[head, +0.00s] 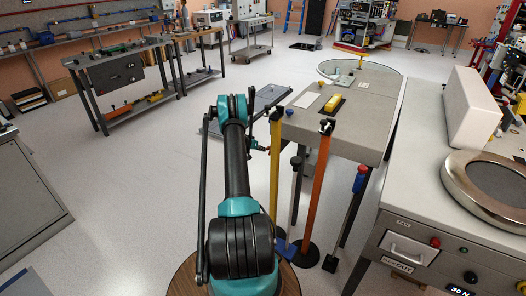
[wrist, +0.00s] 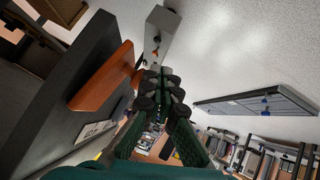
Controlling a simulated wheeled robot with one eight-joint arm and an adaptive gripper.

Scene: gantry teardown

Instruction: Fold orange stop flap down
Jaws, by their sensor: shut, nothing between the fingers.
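An orange flap (wrist: 102,78) shows in the wrist view on the left, sticking out from a dark grey panel (wrist: 60,92) with a white label. My gripper (wrist: 160,78) is shut and empty, its dark green fingers just right of the flap. I cannot tell whether the fingers touch the flap. In the head view my gripper (head: 262,148) is small, beside the near left end of the grey table, partly hidden by my arm and a yellow post. I cannot make out the flap in the head view.
A yellow post (head: 275,170) and an orange post (head: 318,190) stand close right of my arm. The grey table (head: 360,125) bears a yellow block (head: 334,102). A grey machine cabinet (head: 450,225) stands at the right. The floor left of my arm is clear.

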